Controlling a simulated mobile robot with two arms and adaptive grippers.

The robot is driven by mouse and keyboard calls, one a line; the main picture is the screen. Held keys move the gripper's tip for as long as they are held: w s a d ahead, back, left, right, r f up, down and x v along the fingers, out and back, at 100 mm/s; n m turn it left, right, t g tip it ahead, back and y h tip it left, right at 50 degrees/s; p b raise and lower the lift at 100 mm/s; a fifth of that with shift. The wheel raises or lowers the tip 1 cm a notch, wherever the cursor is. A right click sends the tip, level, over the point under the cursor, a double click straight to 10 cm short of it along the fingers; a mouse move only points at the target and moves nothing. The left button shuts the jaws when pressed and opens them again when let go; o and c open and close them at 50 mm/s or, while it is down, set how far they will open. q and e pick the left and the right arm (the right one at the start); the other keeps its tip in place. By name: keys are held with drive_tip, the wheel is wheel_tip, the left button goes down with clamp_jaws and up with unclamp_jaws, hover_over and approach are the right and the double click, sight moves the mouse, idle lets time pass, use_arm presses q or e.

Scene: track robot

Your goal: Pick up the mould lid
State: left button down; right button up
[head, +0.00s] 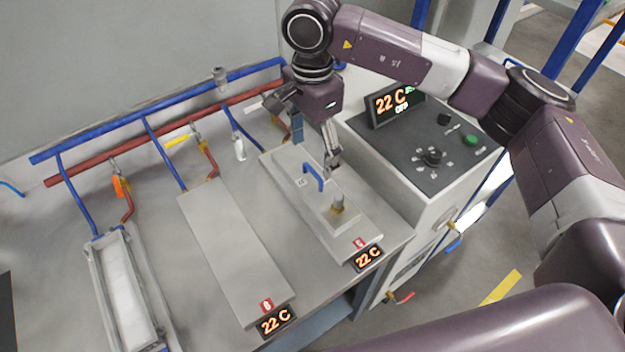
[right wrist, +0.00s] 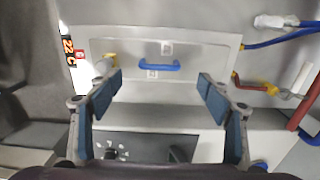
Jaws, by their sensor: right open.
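The mould lid (head: 345,224) is a pale grey plate with a blue handle (head: 314,178) and a brass-coloured fitting (head: 338,203). It lies on the rightmost mould on the bench. In the right wrist view the lid (right wrist: 200,58) is ahead, its blue handle (right wrist: 160,66) near the middle, between the fingers' lines. My right gripper (head: 316,146) is open and empty at the far side of the handle, apart from it. Its two spread fingers (right wrist: 158,96) show in the right wrist view with nothing between them. My left gripper is not in view.
A flat closed mould (head: 235,245) and an open trough-like mould (head: 125,290) lie to the left. Blue and red pipes (head: 170,102) with valves run along the back. A control box (head: 425,150) reading 22 C stands close on the right.

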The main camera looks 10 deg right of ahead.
sight(312, 169)
wheel_tip(312, 169, down, 6)
drive_tip(key=shift+s+r+p, duration=0.1)
drive_tip(key=shift+r+p, duration=0.15)
drive_tip(key=shift+p, duration=1)
drive_tip(key=shift+f, duration=0.25)
drive_tip(key=c, duration=1.7)
drive_tip(key=shift+c, duration=0.4)
drive_tip(key=shift+r, duration=0.15)
drive_tip(key=shift+r, duration=0.6)
wheel_tip(312, 169, up, 19)
drive_tip(key=b, duration=0.4)
drive_tip(key=shift+f, duration=0.2)
